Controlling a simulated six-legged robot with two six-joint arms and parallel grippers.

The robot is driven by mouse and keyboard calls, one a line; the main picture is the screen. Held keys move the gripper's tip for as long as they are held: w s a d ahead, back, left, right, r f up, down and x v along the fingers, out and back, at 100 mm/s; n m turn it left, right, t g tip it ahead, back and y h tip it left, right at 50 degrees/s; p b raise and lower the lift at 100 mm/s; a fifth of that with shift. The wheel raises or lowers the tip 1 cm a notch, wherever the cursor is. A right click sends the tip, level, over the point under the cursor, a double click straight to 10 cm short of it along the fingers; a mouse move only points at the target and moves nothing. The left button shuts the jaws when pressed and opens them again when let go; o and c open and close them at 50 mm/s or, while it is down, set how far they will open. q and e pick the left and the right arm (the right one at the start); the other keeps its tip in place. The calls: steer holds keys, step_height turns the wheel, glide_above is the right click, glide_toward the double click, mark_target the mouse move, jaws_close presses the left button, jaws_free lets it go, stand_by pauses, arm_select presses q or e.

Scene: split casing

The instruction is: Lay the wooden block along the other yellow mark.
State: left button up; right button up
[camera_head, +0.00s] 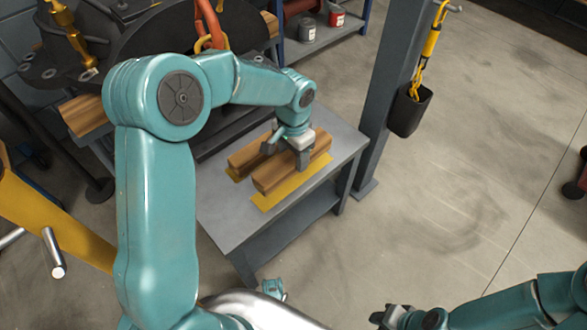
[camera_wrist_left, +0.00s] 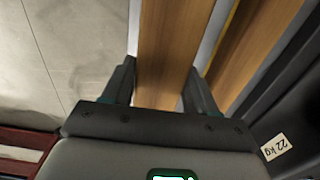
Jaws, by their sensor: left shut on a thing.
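Two wooden blocks lie side by side over a grey table (camera_head: 225,216) in the head view. My left gripper (camera_head: 288,152) is shut across the nearer wooden block (camera_head: 270,181), which also shows between the fingers in the left wrist view (camera_wrist_left: 168,45). Along this block's near side a yellow mark (camera_head: 287,194) shows; I cannot tell whether the block touches the table. The farther wooden block (camera_head: 244,156) lies just behind, partly hidden by the gripper, with a bit of another yellow mark (camera_head: 232,175) at its left end. My right gripper (camera_head: 385,317) is low at the bottom edge, its opening unclear.
A grey post (camera_head: 388,95) with a hanging black holder (camera_head: 409,110) stands right of the table. Dark round machinery (camera_head: 150,40) and an orange hook (camera_head: 210,22) are behind.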

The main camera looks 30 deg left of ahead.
mark_target(293, 168)
arm_select(q)
step_height(293, 168, down, 6)
steer(key=shift+w+r+b, duration=0.1)
steer(key=shift+b, duration=0.8)
steer(key=shift+r, duration=0.15)
steer(key=o, duration=0.9)
steer(key=shift+f, duration=0.25)
steer(key=o, duration=0.4)
steer(key=shift+r, duration=0.3)
step_height(293, 168, up, 12)
steer(key=p, duration=0.3)
steer(key=shift+p, duration=0.4)
